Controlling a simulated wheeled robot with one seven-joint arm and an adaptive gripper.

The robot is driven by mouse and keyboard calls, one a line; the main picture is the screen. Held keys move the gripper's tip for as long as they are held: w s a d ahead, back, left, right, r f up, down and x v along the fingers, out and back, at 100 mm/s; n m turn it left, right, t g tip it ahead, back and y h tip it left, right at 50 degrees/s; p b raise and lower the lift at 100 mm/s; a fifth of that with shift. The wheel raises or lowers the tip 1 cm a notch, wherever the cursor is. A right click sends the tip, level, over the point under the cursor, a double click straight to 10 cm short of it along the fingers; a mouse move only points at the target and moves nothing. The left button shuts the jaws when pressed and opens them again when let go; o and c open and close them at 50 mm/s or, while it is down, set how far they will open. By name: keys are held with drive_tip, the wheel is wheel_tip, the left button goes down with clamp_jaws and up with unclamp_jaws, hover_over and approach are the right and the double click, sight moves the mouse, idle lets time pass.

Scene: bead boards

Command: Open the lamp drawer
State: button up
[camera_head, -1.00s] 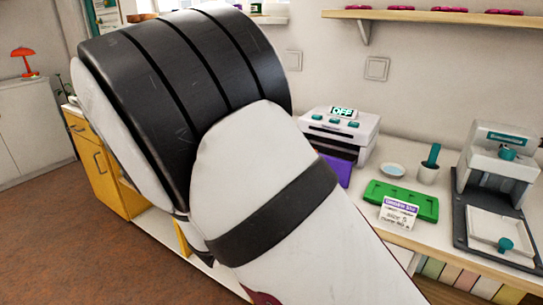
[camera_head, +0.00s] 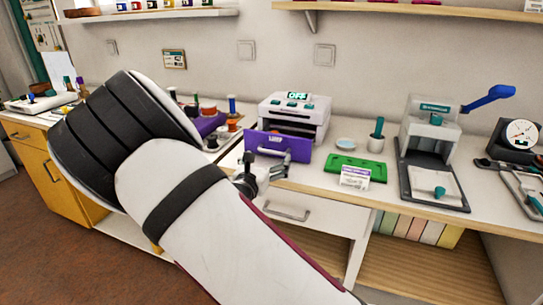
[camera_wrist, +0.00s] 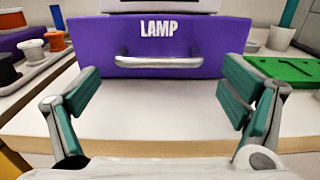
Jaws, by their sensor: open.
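The lamp drawer (camera_head: 278,146) is a purple front marked LAMP at the base of a white device (camera_head: 293,112) whose display reads OFF. In the wrist view the purple front (camera_wrist: 95,48) fills the upper middle, with a silver bar handle (camera_wrist: 160,61) across it. My gripper (camera_wrist: 174,92) is open, its teal finger pads spread left and right of the handle and nearer to me. Nothing is between the fingers. In the head view my gripper (camera_head: 265,172) is small, just in front of the drawer and partly hidden by my arm.
A green board (camera_head: 355,169) with a white label card lies right of the drawer, before a small dish and a mortar-like cup (camera_head: 376,143). A grey press (camera_head: 432,150) stands farther right. Spools (camera_head: 208,109) stand at left. Bare counter lies below the drawer.

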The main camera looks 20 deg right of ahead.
sight(273, 153)
drive_tip(key=shift+b+x, duration=0.3)
drive_tip(key=shift+x, duration=1.8)
drive_tip(key=c, duration=1.4)
drive_tip(key=shift+p+v, duration=0.85)
drive_tip(key=shift+v, duration=0.25)
drive_tip(key=shift+c, duration=0.2)
drive_tip(key=shift+d, duration=0.15)
drive_tip(key=shift+s, duration=0.1)
drive_tip(key=o, duration=1.4)
drive_tip(key=shift+o, duration=0.2)
